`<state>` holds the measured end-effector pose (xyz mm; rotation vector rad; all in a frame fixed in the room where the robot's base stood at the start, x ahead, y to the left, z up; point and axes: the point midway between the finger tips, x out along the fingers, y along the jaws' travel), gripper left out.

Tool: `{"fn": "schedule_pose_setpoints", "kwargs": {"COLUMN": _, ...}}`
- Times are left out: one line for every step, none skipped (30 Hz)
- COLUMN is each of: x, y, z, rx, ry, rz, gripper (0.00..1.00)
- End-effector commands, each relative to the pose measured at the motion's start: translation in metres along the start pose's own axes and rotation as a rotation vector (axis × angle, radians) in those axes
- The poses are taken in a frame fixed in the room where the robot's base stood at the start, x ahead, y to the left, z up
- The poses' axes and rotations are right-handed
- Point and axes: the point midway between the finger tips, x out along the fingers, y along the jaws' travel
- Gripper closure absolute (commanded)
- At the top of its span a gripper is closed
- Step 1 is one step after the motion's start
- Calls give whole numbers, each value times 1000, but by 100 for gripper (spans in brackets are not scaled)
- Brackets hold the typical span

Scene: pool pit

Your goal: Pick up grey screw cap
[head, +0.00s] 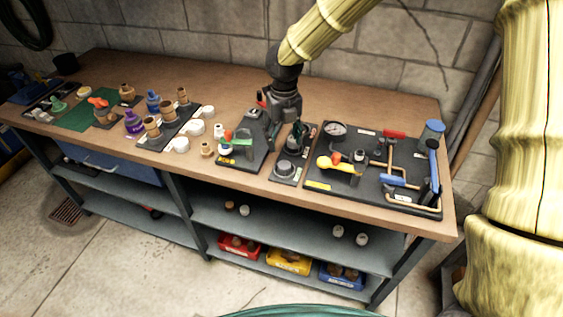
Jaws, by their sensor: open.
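A round grey cap (286,169), which looks like the grey screw cap, sits on a small dark plate (283,182) near the front edge of the bench. A dark upright fitting stands just behind it on the same plate. My gripper (276,123) hangs from the arm above the bench, behind and slightly left of the cap. It is open and apart from the cap. Its fingertips blend with the dark board behind, so their exact outline is hard to see.
The wooden bench (200,87) is clear at the back. A dark board (318,187) with a gauge, pipes and valves lies right of the cap. A sloped dark board (240,160) with a green-handled valve lies left. Bottles and fittings stand farther left. Shelves (300,235) hold coloured boxes below.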

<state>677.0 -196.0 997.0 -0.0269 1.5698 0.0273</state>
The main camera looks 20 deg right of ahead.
Motion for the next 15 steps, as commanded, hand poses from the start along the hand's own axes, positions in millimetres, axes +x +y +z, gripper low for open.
{"fn": "schedule_pose_setpoints", "kwargs": {"x": 7, "y": -1, "z": 0, "rx": 1, "ry": 3, "rz": -2, "gripper": 40}}
{"fn": "schedule_pose_setpoints", "kwargs": {"x": 12, "y": -1, "z": 0, "rx": 2, "ry": 3, "rz": -1, "gripper": 40}}
{"fn": "schedule_pose_setpoints", "kwargs": {"x": 18, "y": -1, "z": 0, "rx": 2, "ry": 4, "rz": -2, "gripper": 40}}
{"fn": "schedule_pose_setpoints", "kwargs": {"x": 22, "y": -2, "z": 0, "rx": 2, "ry": 4, "rz": -2, "gripper": 40}}
{"fn": "schedule_pose_setpoints", "kwargs": {"x": 25, "y": -1, "z": 1, "rx": 2, "ry": 3, "rz": -1, "gripper": 40}}
{"fn": "schedule_pose_setpoints", "kwargs": {"x": 30, "y": -2, "z": 1, "rx": 3, "ry": 2, "rz": -1, "gripper": 40}}
{"fn": "schedule_pose_setpoints", "kwargs": {"x": 32, "y": -2, "z": 0, "rx": 3, "ry": 3, "rz": -1, "gripper": 40}}
{"fn": "schedule_pose_setpoints", "kwargs": {"x": 35, "y": -2, "z": 0, "rx": 3, "ry": 3, "rz": -1, "gripper": 40}}
{"fn": "schedule_pose_setpoints", "kwargs": {"x": 37, "y": -1, "z": 0, "rx": 3, "ry": 2, "rz": -1, "gripper": 40}}
{"fn": "schedule_pose_setpoints", "kwargs": {"x": 38, "y": -1, "z": 1, "rx": 3, "ry": 2, "rz": 0, "gripper": 40}}
{"fn": "schedule_pose_setpoints", "kwargs": {"x": 39, "y": -1, "z": 1, "rx": 3, "ry": 1, "rz": 0, "gripper": 40}}
{"fn": "schedule_pose_setpoints", "kwargs": {"x": 40, "y": -1, "z": 0, "rx": 2, "ry": 1, "rz": 0, "gripper": 40}}
{"fn": "schedule_pose_setpoints", "kwargs": {"x": 42, "y": 0, "z": 0, "rx": 2, "ry": 2, "rz": 0, "gripper": 40}}
{"fn": "schedule_pose_setpoints", "kwargs": {"x": 44, "y": 0, "z": -1, "rx": 1, "ry": 2, "rz": -1, "gripper": 40}}
{"fn": "schedule_pose_setpoints", "kwargs": {"x": 48, "y": 1, "z": -2, "rx": 1, "ry": 4, "rz": -2, "gripper": 40}}
